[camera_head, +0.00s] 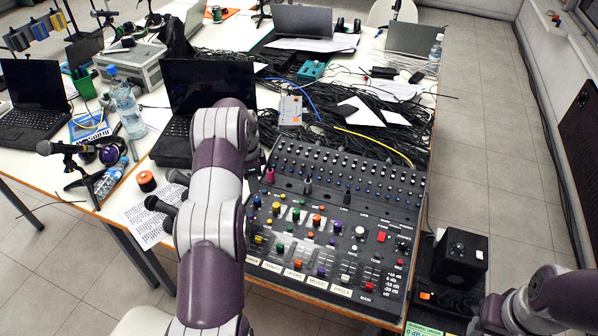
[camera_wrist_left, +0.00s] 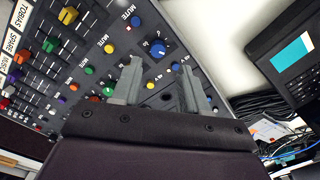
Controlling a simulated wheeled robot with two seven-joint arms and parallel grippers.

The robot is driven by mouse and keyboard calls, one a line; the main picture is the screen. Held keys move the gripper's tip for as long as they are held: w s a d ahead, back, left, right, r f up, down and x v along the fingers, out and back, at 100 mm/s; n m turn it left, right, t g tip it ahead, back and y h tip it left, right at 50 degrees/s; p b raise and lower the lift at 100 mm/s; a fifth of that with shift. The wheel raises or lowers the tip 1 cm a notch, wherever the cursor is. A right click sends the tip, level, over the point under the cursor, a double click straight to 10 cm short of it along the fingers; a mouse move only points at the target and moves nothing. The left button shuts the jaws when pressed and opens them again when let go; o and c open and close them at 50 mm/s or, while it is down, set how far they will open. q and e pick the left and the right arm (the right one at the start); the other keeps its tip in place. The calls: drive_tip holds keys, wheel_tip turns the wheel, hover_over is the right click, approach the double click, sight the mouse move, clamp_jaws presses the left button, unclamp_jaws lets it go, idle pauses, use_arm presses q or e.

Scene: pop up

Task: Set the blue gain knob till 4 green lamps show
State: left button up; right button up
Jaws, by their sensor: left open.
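In the left wrist view a large blue knob (camera_wrist_left: 158,48) with white scale marks sits on the dark mixing desk (camera_wrist_left: 85,45), near its edge. A blue knob (camera_head: 257,202) at the desk's left side in the head view looks like the same one. My left gripper (camera_wrist_left: 158,78) is open and empty, its two grey fingers apart with the knob visible beyond and between them. Contact with the knob does not show. Which lamps are lit green cannot be made out. My right gripper is out of view.
Many coloured knobs crowd the desk (camera_head: 335,185). A laptop (camera_head: 205,80), cables (camera_head: 390,125) and a black speaker box (camera_head: 460,258) surround it. Microphones and a printed sheet (camera_head: 150,222) lie to its left. My right arm shows at the lower right.

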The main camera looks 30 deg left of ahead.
sight(257, 199)
use_arm(q)
drive_tip(key=m, duration=0.2)
drive_tip(key=r+m, duration=0.1)
drive_tip(key=shift+w+d, duration=0.15)
drive_tip(key=shift+d, duration=0.2)
wheel_tip(257, 199, down, 10)
drive_tip(key=b, duration=0.6)
drive_tip(key=shift+a+r, duration=0.1)
drive_tip(key=shift+r, duration=0.15)
drive_tip(key=shift+w+r+p, duration=0.1)
drive_tip(key=shift+r+p, duration=0.25)
drive_tip(key=c, duration=0.6)
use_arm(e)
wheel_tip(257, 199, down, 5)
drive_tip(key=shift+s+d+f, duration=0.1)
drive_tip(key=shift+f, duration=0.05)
